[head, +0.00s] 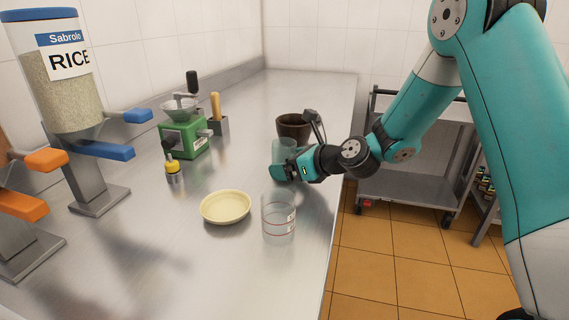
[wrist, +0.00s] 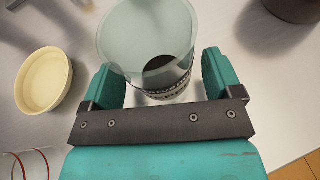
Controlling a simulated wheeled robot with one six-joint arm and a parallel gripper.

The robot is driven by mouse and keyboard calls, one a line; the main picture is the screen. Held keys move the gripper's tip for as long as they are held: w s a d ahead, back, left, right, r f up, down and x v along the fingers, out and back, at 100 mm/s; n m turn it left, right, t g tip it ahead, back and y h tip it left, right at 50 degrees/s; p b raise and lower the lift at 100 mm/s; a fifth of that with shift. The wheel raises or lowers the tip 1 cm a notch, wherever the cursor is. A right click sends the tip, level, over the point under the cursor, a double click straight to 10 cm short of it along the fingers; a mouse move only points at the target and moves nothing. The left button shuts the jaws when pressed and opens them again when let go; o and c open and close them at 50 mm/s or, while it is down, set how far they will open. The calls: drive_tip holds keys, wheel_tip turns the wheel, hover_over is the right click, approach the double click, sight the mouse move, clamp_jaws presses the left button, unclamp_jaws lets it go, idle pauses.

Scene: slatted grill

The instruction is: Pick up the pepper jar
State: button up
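A clear, greenish glass jar (head: 284,147) stands on the steel counter by my gripper; it looks like the pepper jar, though I see no readable name. In the wrist view the jar (wrist: 150,35) has a wide round rim, something dark low inside and a dark printed band near its base. My gripper (head: 284,171) is low over the counter. In the wrist view my gripper (wrist: 160,72) is open, with one teal finger on each side of the jar. A gap shows at the right finger; the jar's rim overlaps the left finger, so contact there cannot be told.
A dark brown pot (head: 294,127) stands just behind the jar. A pale yellow bowl (head: 226,208) and a clear measuring cup (head: 278,218) stand nearer. A green grinder (head: 184,138), a small yellow-topped bottle (head: 172,166) and a rice dispenser (head: 62,90) line the left.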

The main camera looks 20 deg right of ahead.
drive_tip(key=c, duration=1)
drive_tip(key=shift+r, duration=0.1)
